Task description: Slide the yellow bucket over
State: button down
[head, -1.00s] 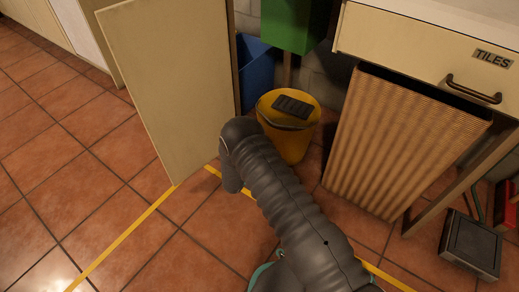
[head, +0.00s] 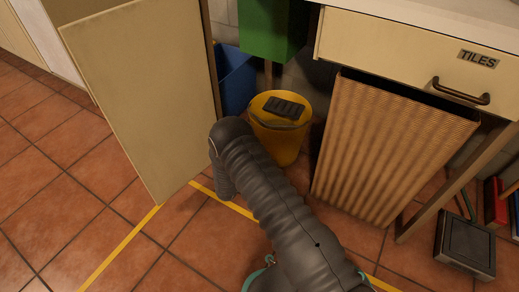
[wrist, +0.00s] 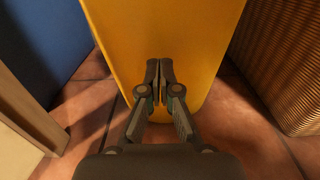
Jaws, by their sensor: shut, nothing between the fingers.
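The yellow bucket (head: 278,143) stands on the tiled floor between the open door panel and the ribbed panel, with a dark object (head: 284,107) on its top. In the wrist view the bucket (wrist: 165,28) fills the upper middle. My gripper (wrist: 160,64) is shut and empty, its fingertips in front of the bucket's lower side, very close or touching; I cannot tell which. In the head view my arm hides the gripper and part of the bucket's lower left side.
A blue bin (head: 236,80) stands behind left, beside the open door panel (head: 135,100). A green box (head: 270,30) hangs above. The ribbed panel (head: 390,150) is close on the right. A dark case (head: 466,243) lies further right. Floor at left is clear.

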jog(key=v, duration=1.2)
jog(key=s+d+f+m+g+h, duration=0.2)
jog(key=s+d+f+m+g, duration=0.15)
jog(key=s+d+g, duration=0.2)
jog(key=s+d+r+m+g+p, duration=0.2)
jog(key=s+d+r+m+g, duration=0.35)
jog(key=s+r, duration=0.25)
jog(key=s+d+r+m+y+p, duration=0.2)
jog(key=s+r+m+y, duration=0.2)
jog(key=r, duration=1.1)
jog(key=s+d+r+m+t+y+p, duration=0.1)
jog(key=s+d+r+m+y+p, duration=0.2)
jog(key=s+r+m, duration=0.5)
jog(key=s+d+r+m+y+p, duration=0.2)
jog(key=s+r+m+y, duration=0.3)
jog(key=r, duration=1.8)
jog(key=s+d+m, duration=0.1)
jog(key=m, duration=0.2)
jog(key=shift+r+t, duration=0.25)
jog(key=shift+t, duration=0.05)
